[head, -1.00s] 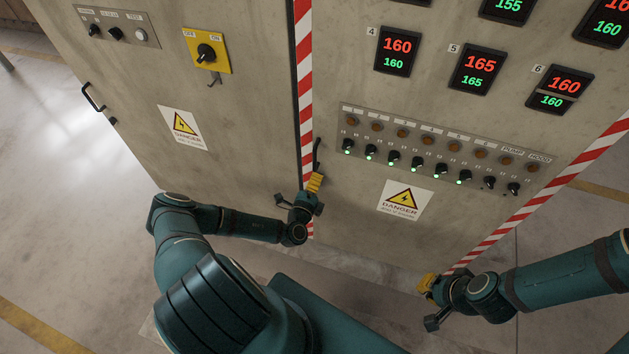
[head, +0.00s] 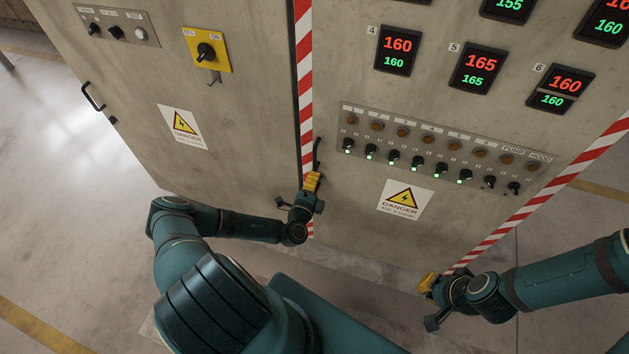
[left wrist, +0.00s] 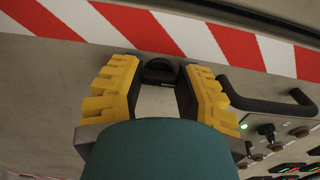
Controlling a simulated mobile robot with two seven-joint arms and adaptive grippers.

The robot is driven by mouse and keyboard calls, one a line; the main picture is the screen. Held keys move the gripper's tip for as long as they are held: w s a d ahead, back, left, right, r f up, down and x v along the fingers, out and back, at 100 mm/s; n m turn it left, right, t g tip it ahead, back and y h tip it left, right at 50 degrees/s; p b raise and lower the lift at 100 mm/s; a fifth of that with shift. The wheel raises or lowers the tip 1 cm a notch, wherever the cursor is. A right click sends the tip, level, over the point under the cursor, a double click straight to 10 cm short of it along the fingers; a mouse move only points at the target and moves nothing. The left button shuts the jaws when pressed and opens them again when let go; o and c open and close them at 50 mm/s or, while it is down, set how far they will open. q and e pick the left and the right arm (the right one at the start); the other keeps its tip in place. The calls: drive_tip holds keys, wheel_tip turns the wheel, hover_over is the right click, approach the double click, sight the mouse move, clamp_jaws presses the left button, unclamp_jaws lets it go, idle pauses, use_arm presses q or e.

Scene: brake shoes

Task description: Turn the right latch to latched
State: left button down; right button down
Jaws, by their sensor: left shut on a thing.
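The right latch (left wrist: 160,70) is a small black knob on the grey cabinet door, beside the red and white striped edge. In the left wrist view my left gripper (left wrist: 162,84) has its yellow fingers on both sides of the knob, shut on it. In the head view my left gripper (head: 312,182) is at the striped door edge, below a black door handle (head: 317,154), and hides the latch. My right gripper (head: 428,283) is low at the right, apart from the cabinet; its jaw opening is too small to judge.
The door handle (left wrist: 265,105) stands out close to the left gripper's right finger. A panel of knobs and lamps (head: 440,150) is on the right door. A yellow rotary switch (head: 207,50) is on the left door. Floor at the left is clear.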

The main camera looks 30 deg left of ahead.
use_arm(q)
drive_tip(key=c, duration=0.6)
unclamp_jaws()
drive_tip(key=shift+w, duration=0.1)
drive_tip(key=v, duration=1.2)
